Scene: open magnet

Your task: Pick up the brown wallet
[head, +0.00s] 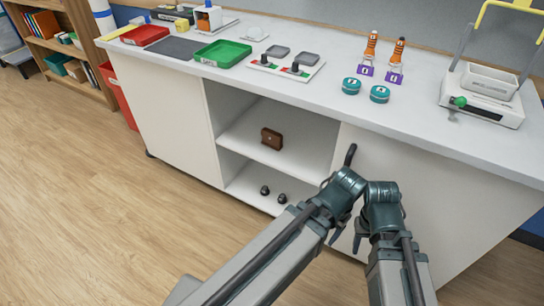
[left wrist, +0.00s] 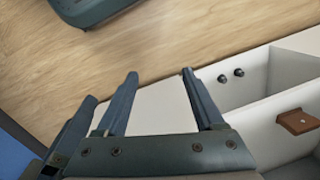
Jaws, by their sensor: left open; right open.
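The brown wallet (head: 271,138) stands on the upper shelf of the open compartment in the counter's front. It also shows at the right edge of the left wrist view (left wrist: 298,121). My left gripper (left wrist: 160,88) is open, with nothing between its fingers, and is apart from the wallet. In the head view the left gripper (head: 335,234) is partly hidden by its wrist, right of and below the wallet. My right gripper (head: 358,238) is open beside it, low in front of the white cabinet door, away from the wallet.
The counter's open compartment has a middle shelf (head: 300,160) and a lower one with two dark knobs (head: 265,190). A white door (head: 420,190) with a dark handle (head: 350,155) lies right of it. Trays, pegs and teal discs stand on the countertop (head: 330,95). Floor at left is clear.

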